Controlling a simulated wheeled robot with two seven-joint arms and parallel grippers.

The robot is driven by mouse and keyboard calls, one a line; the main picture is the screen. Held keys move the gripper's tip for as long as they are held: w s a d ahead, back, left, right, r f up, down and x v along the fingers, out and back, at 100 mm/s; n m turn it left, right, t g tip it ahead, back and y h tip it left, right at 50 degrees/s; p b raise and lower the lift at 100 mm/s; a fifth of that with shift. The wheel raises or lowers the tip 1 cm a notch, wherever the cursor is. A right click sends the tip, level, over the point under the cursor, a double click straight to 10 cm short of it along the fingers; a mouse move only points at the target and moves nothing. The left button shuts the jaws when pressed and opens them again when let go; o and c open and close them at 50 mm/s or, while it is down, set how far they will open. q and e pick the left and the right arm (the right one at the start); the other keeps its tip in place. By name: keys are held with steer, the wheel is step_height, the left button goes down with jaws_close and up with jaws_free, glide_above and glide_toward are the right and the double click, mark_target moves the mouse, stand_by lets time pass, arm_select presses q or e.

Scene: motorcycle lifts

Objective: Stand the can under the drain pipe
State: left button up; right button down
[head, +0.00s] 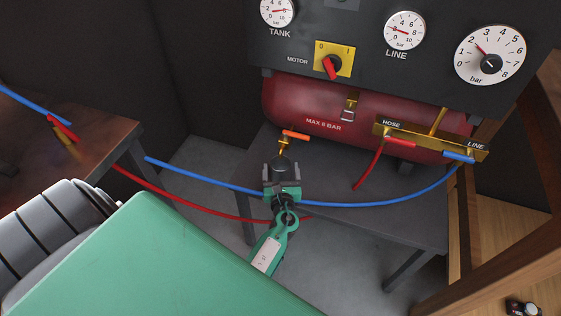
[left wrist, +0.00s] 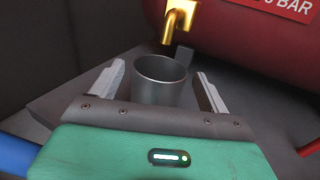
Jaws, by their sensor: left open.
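The can (left wrist: 158,92) is a plain grey metal cup, upright and open at the top. It also shows in the head view as a dark round shape (head: 284,168). My left gripper (head: 283,183) is open, with one pale finger on each side of the can; small gaps show in the left wrist view. The can's lower part is hidden behind the gripper. The brass drain pipe (left wrist: 181,18) hangs from the red tank, with an orange handle (head: 296,135). Its mouth is above and close to the can's far rim; I cannot tell whether it is over the opening. My right gripper is not in view.
The red tank (head: 310,110) stands over a grey table (head: 400,215), below a gauge panel (head: 365,40). A blue hose (head: 350,204) and a red hose (head: 175,198) pass close to my left gripper. A wooden frame (head: 500,215) stands at the right.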

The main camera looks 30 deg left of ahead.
arm_select(q)
steer(key=v, duration=0.6)
steer(key=shift+s+d, duration=0.1)
steer(key=shift+s, duration=0.05)
steer(key=s+a+n+g+h, duration=0.1)
steer(key=s+a+n+g, duration=0.1)
steer(key=s+n+g, duration=0.5)
steer(key=s+a+n+h, duration=0.15)
steer(key=s+n, duration=0.35)
steer(key=n, duration=0.6)
steer(key=s+d+r+n+g+h, duration=0.1)
steer(key=s+d+n+g+h, duration=0.2)
steer(key=s+d+n+h, duration=0.5)
steer(key=s+d+h, duration=0.1)
steer(key=s+d, duration=0.1)
steer(key=d, duration=0.2)
steer(key=shift+s+d+r+n+g, duration=0.3)
steer(key=shift+d+r+n+g, duration=0.05)
steer(key=shift+d+n+g, duration=0.05)
steer(key=shift+f, duration=0.1)
